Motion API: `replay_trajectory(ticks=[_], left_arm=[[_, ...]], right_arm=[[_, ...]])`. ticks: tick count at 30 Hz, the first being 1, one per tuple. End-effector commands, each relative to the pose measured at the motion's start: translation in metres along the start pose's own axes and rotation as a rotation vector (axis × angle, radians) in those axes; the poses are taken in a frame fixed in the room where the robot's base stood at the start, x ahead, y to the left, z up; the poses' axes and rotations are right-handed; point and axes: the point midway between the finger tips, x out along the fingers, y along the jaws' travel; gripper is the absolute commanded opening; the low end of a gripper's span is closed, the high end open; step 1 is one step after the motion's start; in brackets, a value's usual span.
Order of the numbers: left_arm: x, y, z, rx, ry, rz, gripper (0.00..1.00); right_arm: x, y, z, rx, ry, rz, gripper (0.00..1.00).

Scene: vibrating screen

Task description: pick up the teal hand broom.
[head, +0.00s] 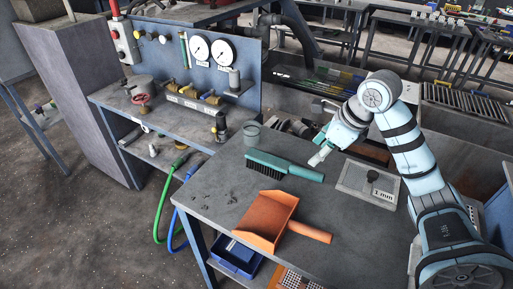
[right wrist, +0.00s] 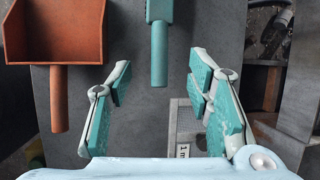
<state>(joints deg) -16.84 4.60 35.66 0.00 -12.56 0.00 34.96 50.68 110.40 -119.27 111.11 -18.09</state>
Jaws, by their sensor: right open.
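The teal hand broom (head: 302,171) lies on the grey table, its dark bristles to the left and its handle pointing right. In the right wrist view its handle (right wrist: 159,45) comes down from the top edge, between the two fingers and beyond them. My right gripper (head: 320,153) is above the table close to the handle's end. In the right wrist view the gripper (right wrist: 160,72) has its teal-padded fingers wide apart with nothing between them. My left gripper is in neither view.
An orange dustpan (head: 268,215) lies in front of the broom; it also shows in the right wrist view (right wrist: 62,30). A flat plate marked 1 mm (head: 352,183) lies right of the broom. A grey cup (head: 252,136) stands behind it. The table's front left is mostly clear.

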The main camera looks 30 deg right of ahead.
Motion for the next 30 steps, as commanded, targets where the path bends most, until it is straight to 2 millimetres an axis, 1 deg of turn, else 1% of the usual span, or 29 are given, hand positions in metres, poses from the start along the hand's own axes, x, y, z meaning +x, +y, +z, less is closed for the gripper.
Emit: replay_trajectory(ticks=[2, 5, 6, 9, 12, 16, 21, 24, 29, 30], left_arm=[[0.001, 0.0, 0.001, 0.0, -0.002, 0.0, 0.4], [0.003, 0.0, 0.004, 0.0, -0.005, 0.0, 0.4], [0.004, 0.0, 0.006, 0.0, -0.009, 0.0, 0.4], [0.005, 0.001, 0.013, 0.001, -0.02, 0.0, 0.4], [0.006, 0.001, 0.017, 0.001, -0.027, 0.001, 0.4], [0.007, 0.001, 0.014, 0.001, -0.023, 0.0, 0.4], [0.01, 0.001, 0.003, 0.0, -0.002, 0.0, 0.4], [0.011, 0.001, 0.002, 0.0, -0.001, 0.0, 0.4], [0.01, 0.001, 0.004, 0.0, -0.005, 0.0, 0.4], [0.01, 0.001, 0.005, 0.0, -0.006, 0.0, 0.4]], right_arm=[[0.005, -0.001, -0.002, -0.002, 0.006, -0.008, 0.46], [0.028, 0.0, -0.002, -0.002, 0.006, -0.005, 0.46], [0.04, 0.0, -0.002, -0.001, 0.007, -0.003, 0.46], [0.068, 0.0, -0.001, -0.002, 0.007, -0.001, 0.46], [0.086, -0.001, 0.0, -0.004, 0.005, -0.003, 0.46], [0.102, -0.001, -0.003, -0.004, 0.006, -0.003, 0.46], [0.135, -0.003, -0.007, -0.003, 0.005, -0.003, 0.46], [0.144, -0.004, -0.006, -0.005, 0.005, -0.006, 0.46], [0.144, -0.004, -0.006, -0.006, 0.005, -0.006, 0.46], [0.144, -0.004, -0.006, -0.006, 0.005, -0.006, 0.43]])
